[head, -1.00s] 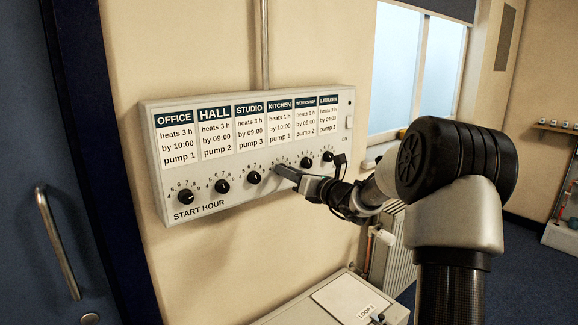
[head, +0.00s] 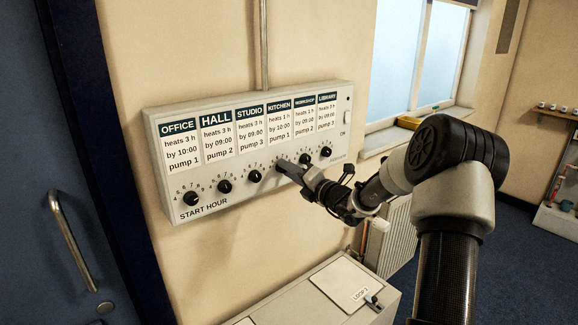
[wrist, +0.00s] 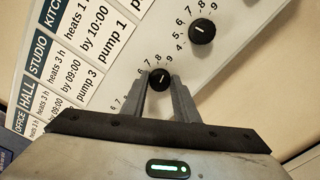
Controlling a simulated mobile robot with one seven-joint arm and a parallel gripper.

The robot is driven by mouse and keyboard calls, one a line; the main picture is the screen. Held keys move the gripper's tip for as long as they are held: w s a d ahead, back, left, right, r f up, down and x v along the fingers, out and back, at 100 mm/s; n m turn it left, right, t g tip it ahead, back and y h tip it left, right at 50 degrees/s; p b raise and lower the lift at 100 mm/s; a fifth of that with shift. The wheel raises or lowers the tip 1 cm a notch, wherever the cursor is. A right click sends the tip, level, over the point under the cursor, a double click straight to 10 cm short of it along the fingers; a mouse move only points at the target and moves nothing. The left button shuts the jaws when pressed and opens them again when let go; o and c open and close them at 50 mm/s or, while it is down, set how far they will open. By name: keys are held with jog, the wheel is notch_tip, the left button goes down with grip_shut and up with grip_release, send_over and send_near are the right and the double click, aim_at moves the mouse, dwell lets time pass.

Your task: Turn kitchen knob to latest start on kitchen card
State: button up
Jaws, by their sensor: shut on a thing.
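A white control panel (head: 240,205) is on the wall, with a row of black knobs under a row of cards. The kitchen card (head: 279,122) reads "heats 1 h, by 10:00, pump 1"; it also shows in the wrist view (wrist: 92,25). My gripper (head: 281,164) reaches in from the right and is shut on the kitchen knob, which it hides in the head view. In the wrist view the kitchen knob (wrist: 159,77) sits between the two fingertips. It has a pale pointer mark; the number it points to is hard to read.
The workshop knob (head: 305,159) is close to the right of my gripper, and the studio knob (head: 254,176) is to its left. A grey box (head: 330,290) labelled "LOOP" stands below. A blue door (head: 45,130) is at the left, a radiator (head: 399,240) at the right.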

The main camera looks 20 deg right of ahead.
dwell(0.3)
jog(key=o, duration=1)
jog(key=shift+o, duration=0.2)
jog(key=b+v, duration=0.1)
jog(key=v, duration=1.6)
jog(key=shift+s, duration=0.25)
jog(key=shift+d, duration=0.15)
